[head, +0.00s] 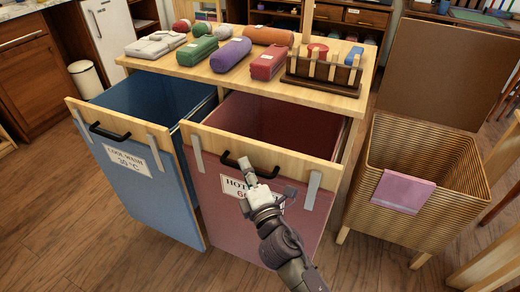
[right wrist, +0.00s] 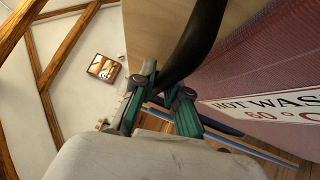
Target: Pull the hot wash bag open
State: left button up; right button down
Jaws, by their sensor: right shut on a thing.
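The hot wash bag (head: 232,206) is dark red with a wooden front rail and a white label, partly hidden by my right arm. It stands pulled out from under the wooden top, and its dark inside shows. Its black handle (head: 232,162) is on the rail. My right gripper (head: 243,165) is at this handle and shut on it. In the right wrist view the black handle (right wrist: 190,45) passes between the green fingers, beside the label (right wrist: 270,103). My left gripper is not in view.
The blue cool wash bag (head: 140,190) also stands pulled out, to the left. A wicker basket (head: 440,175) with a pink cloth over its rim stands to the right, its lid raised. Rolled cloths and a wooden rack (head: 322,70) lie on the top. The wooden floor in front is clear.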

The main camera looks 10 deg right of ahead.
jog(key=s+a, duration=0.2)
jog(key=s, duration=0.1)
jog(key=s+a, duration=0.1)
jog(key=s, duration=0.1)
jog(key=shift+a+b, duration=0.1)
jog(key=shift+b, duration=0.3)
jog(key=shift+w, duration=0.1)
jog(key=c, duration=1.2)
grip_release()
